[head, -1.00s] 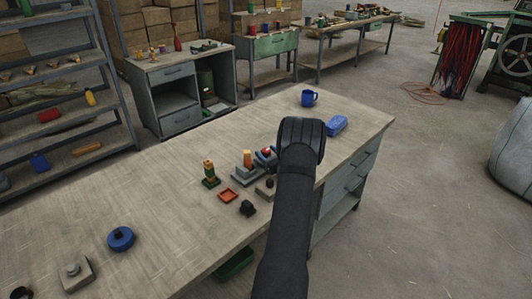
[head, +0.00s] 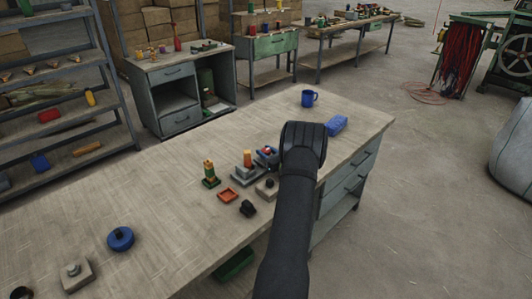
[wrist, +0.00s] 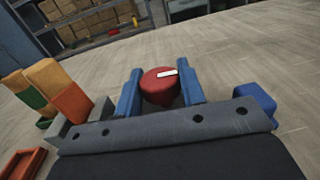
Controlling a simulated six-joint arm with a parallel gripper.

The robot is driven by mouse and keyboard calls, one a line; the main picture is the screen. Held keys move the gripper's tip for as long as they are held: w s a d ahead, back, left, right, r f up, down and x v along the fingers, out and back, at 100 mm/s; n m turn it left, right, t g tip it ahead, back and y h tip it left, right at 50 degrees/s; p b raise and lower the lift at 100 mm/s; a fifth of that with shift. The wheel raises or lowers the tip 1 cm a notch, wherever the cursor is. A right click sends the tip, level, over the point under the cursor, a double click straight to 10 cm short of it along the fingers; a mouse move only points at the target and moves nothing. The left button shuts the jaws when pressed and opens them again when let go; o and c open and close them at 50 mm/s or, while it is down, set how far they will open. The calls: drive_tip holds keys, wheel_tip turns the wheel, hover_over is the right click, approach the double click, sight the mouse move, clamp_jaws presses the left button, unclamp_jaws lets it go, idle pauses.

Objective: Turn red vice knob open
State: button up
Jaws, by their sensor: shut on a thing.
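The red knob (wrist: 160,88) is round with a white mark on its top. In the wrist view it sits between the two blue fingers of my gripper (wrist: 160,90), which are shut on its sides. In the head view the knob (head: 268,150) is a small red spot by the blue fingertips, next to the grey vice (head: 246,176). My dark wrist hides part of the area to the right. The vice body below the knob is mostly hidden in the wrist view.
An orange block (head: 247,157) stands at the vice. A green and orange stack (head: 210,176), an orange tray (head: 228,195) and a black piece (head: 248,208) are close by. A blue box (head: 336,125) and blue mug (head: 309,98) stand behind.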

drive_tip(key=shift+n+g+y, duration=1.7)
drive_tip(key=shift+g, duration=0.3)
drive_tip(key=o, duration=1)
drive_tip(key=v, duration=1.7)
drive_tip(key=shift+d, duration=0.25)
